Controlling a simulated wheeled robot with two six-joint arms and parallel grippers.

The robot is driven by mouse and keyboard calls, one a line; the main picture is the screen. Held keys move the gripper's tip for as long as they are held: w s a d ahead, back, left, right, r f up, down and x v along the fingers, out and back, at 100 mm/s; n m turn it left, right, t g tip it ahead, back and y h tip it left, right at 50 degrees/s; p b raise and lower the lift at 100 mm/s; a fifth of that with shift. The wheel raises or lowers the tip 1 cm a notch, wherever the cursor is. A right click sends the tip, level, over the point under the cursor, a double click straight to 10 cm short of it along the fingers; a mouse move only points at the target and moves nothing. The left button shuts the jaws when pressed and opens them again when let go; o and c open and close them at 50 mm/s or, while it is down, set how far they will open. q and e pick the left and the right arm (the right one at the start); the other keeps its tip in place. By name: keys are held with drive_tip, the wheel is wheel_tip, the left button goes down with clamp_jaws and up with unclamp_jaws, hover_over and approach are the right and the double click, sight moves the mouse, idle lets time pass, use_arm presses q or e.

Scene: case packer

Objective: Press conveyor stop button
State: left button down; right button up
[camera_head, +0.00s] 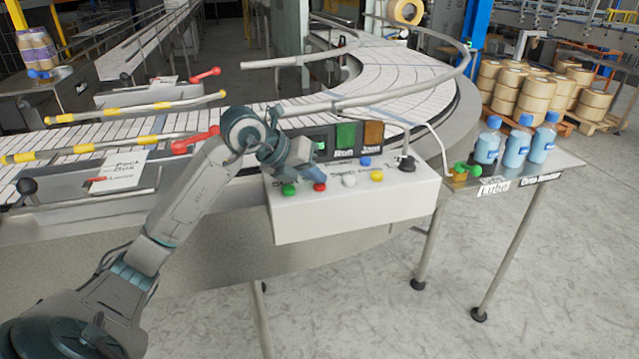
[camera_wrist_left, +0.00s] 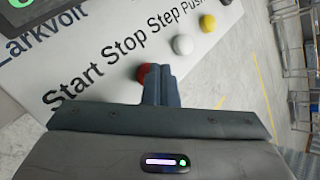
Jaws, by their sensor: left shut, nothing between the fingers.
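A white control box (camera_head: 355,212) stands in front of the conveyor, with buttons along its top. The red button (camera_head: 320,187) sits between a green button (camera_head: 289,189) and a white one (camera_head: 348,180). My left gripper (camera_head: 317,177) is shut and empty, pointing down just above the red button. In the left wrist view its closed fingertips (camera_wrist_left: 160,71) cover part of the red button (camera_wrist_left: 142,72), which lies in line with the printed label "Stop". I cannot tell whether the fingertips touch it. My right gripper is out of view.
The box also carries a yellow button (camera_head: 377,175), a blue button (camera_head: 365,161) and a black knob (camera_head: 407,164). Behind it are indicator panels (camera_head: 345,136) and the curved conveyor (camera_head: 400,80). Blue bottles (camera_head: 516,148) stand on a side table to the right.

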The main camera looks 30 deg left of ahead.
sight(315, 187)
use_arm(q)
drive_tip(key=shift+r+p, duration=0.65)
drive_tip(key=shift+r, duration=0.3)
wheel_tip(315, 187, up, 5)
drive_tip(key=p, duration=0.3)
drive_tip(key=shift+p, duration=0.3)
